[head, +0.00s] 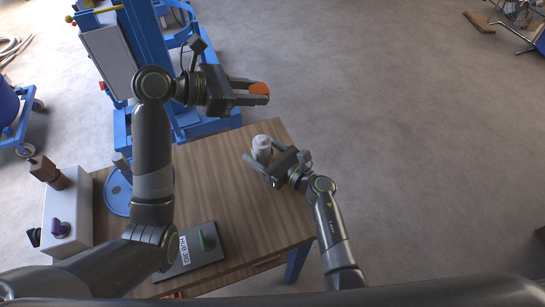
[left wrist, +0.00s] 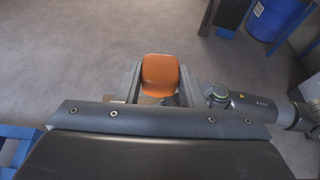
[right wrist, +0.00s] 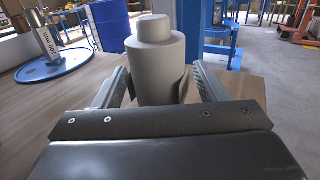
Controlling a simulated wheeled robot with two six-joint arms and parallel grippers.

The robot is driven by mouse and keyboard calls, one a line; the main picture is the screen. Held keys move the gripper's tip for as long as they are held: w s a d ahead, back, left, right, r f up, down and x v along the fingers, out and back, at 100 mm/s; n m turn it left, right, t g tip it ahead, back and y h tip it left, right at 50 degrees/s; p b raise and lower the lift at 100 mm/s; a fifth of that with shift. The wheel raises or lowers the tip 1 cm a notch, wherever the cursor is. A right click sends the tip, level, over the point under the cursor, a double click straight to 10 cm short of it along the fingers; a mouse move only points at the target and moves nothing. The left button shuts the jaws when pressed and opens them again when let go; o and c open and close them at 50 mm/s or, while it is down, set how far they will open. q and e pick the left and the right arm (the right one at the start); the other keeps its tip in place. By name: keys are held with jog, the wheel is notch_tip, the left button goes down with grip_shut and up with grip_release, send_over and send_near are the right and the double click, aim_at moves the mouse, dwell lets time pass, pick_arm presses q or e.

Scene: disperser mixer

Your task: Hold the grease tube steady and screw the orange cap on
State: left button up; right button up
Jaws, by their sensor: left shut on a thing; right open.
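The orange cap (head: 259,89) is held between the fingers of my left gripper (head: 250,92), high above the far edge of the table. In the left wrist view the cap (left wrist: 160,74) sits between both fingers. The grease tube (head: 262,146), a pale grey cylinder with a narrower top, stands upright near the table's right far corner. In the right wrist view the tube (right wrist: 155,60) stands between the fingers of my right gripper (right wrist: 158,88). This gripper is open around the tube. The cap and tube are well apart.
A blue machine frame (head: 150,50) stands behind the table. The table's middle is clear.

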jog(key=shift+w+a, duration=0.15)
jog(key=shift+a, duration=0.05)
jog(key=c, duration=1.1)
pick_arm(q)
jog(key=shift+n+t, duration=0.6)
jog(key=shift+t, duration=0.1)
notch_tip(320, 180, down, 8)
jog(key=shift+s+f, duration=0.1)
pick_arm(e)
jog(key=shift+o, duration=0.2)
pick_arm(q)
jog(key=shift+y, duration=0.3)
